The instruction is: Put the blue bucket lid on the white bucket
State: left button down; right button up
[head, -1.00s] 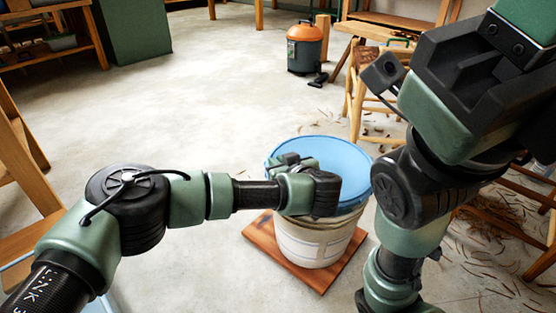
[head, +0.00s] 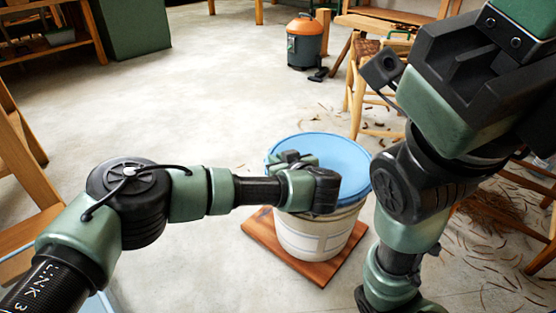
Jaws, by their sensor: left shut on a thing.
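The blue bucket lid (head: 343,157) lies over the top of the white bucket (head: 318,236), roughly level and covering its opening from this view. My left gripper (head: 290,160) is shut on the lid near its left side, above the bucket. My left wrist hides the lid's near left part. A tan rim band of the bucket shows just under the lid's near right edge. I cannot tell whether the lid is seated all round. My right arm stands close on the right, but its gripper is out of view.
The bucket stands on a square wooden board (head: 268,240) on the pale concrete floor. An orange and grey vacuum (head: 305,42) and a wooden stool (head: 372,100) stand behind. Wood shavings (head: 490,215) litter the right. The floor at left centre is clear.

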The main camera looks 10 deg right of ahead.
pick_arm(q)
jog(key=shift+f+b, duration=0.65)
jog(key=shift+f, duration=0.1)
dwell(0.7)
jog(key=c, duration=1.4)
grip_release()
jog(key=o, duration=0.3)
jog(key=shift+r+p, duration=2.3)
jog(key=shift+r, duration=1.2)
jog(key=shift+f, duration=0.1)
